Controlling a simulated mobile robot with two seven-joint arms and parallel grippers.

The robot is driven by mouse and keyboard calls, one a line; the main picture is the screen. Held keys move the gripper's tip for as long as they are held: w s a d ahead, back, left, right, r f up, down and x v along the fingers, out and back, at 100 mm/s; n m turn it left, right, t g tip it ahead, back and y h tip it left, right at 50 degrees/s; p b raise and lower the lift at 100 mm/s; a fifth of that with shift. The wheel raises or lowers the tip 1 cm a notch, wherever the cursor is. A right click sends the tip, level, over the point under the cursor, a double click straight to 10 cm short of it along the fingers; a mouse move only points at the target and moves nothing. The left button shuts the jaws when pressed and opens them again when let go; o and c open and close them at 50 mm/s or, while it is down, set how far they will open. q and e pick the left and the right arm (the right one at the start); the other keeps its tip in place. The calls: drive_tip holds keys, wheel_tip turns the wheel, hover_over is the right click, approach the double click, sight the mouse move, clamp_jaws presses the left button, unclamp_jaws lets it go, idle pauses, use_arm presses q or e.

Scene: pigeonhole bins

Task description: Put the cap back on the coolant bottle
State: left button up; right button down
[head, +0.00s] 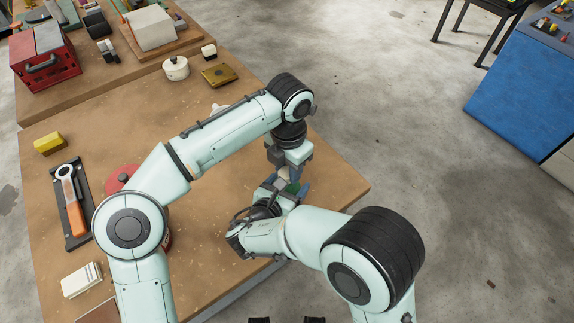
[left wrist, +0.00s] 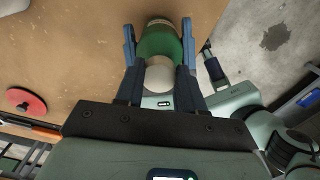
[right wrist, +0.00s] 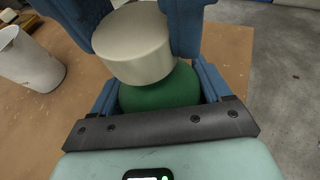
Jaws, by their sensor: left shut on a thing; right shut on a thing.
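The coolant bottle is green; its body (right wrist: 160,92) shows between my right gripper's fingers in the right wrist view, and it also shows in the left wrist view (left wrist: 160,42). The cream cap (right wrist: 133,42) is directly over the bottle's top, with no gap that I can see; the neck is hidden. My left gripper (head: 284,172) is shut on the cap from above, and the cap shows between its fingers in the left wrist view (left wrist: 159,76). My right gripper (head: 290,190) is shut on the bottle, near the table's right edge. In the head view both are small and partly covered.
A white cup-like container (right wrist: 30,58) stands on the wooden table (head: 120,110). A red disc (head: 122,178), an orange-handled tool (head: 75,215) and a yellow block (head: 50,143) lie at left. A red box (head: 45,60) stands at the back. Open floor lies to the right.

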idle(0.4)
use_arm(q)
drive_tip(key=o, duration=1)
drive_tip(key=shift+r, duration=0.1)
drive_tip(key=shift+r, duration=2.25)
